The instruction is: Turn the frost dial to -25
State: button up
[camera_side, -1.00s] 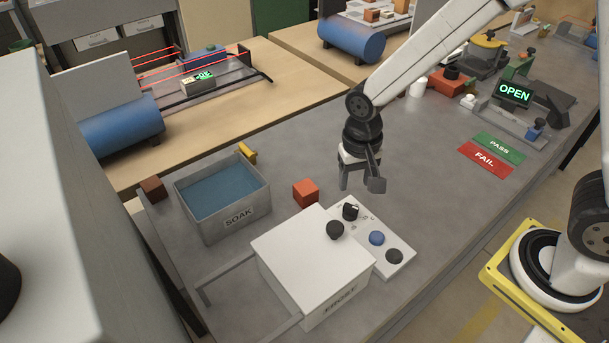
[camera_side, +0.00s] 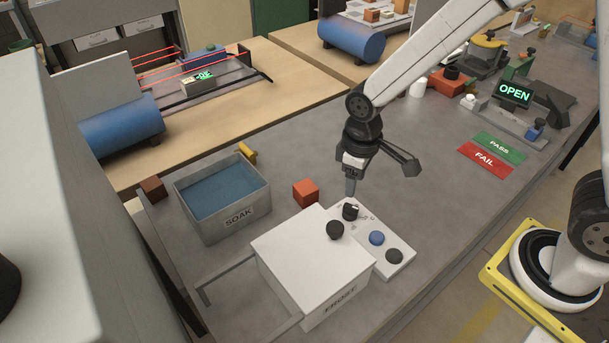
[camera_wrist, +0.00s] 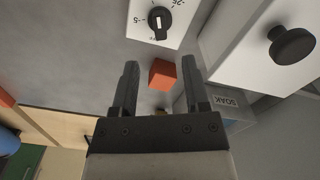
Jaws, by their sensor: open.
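The frost dial (camera_side: 350,211) is a black knob with a white pointer mark on a white control panel (camera_side: 401,248), at the panel's back-left corner. My gripper (camera_side: 378,178) is open and empty. It hangs above and behind the dial, apart from it. In the wrist view its two fingers (camera_wrist: 160,88) are spread wide, with the orange cube visible beyond them.
The white FROST box (camera_side: 310,252) with a black knob (camera_side: 335,230) on top stands beside the panel. The panel also has a blue knob (camera_side: 376,238) and a dark knob (camera_side: 394,256). An orange cube (camera_side: 305,192) and the grey SOAK tub (camera_side: 250,208) stand to the left.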

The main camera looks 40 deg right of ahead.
aim_at(351, 206)
jog(key=shift+f, duration=0.15)
jog(key=shift+f, duration=3.7)
grip_shut()
